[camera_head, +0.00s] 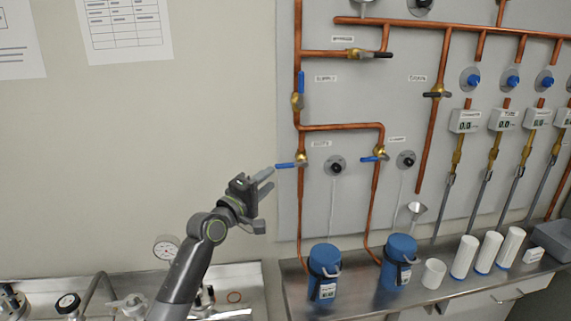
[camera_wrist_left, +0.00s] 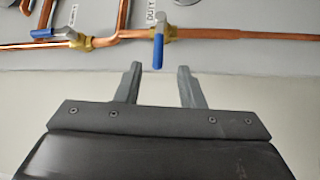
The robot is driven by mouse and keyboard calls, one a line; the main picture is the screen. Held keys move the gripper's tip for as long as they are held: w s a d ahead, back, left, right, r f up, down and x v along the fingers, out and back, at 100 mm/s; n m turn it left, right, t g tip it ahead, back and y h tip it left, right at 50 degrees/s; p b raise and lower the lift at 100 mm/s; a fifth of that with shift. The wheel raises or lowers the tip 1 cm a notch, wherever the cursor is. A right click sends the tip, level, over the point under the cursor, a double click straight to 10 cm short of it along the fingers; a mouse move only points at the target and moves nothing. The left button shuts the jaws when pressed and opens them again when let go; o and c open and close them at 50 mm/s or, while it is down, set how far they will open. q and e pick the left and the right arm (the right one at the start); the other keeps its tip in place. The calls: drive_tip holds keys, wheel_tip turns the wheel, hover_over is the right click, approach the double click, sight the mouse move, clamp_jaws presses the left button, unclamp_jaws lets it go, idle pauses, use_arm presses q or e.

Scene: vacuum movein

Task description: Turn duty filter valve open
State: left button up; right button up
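The duty filter valve (camera_head: 301,158) is a brass valve on a vertical copper pipe on the grey wall panel. Its blue lever (camera_head: 286,165) points left, across the pipe. My left gripper (camera_head: 264,198) is open and empty, left of and slightly below the lever's end. In the left wrist view the blue lever (camera_wrist_left: 157,51) points down toward the gap between my open fingertips (camera_wrist_left: 159,70). It looks just beyond them, and I cannot tell if it touches. Part of the "DUTY" label (camera_wrist_left: 153,14) shows there. My right gripper is not in view.
A supply valve lever (camera_head: 301,82) stands above. Blue canisters (camera_head: 325,272) stand on the steel bench below.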

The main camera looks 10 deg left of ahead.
sight(285, 166)
use_arm(q)
drive_tip(key=shift+x, duration=4.2)
drive_tip(key=shift+d+r, duration=0.1)
drive_tip(key=shift+c, duration=0.2)
clamp_jaws()
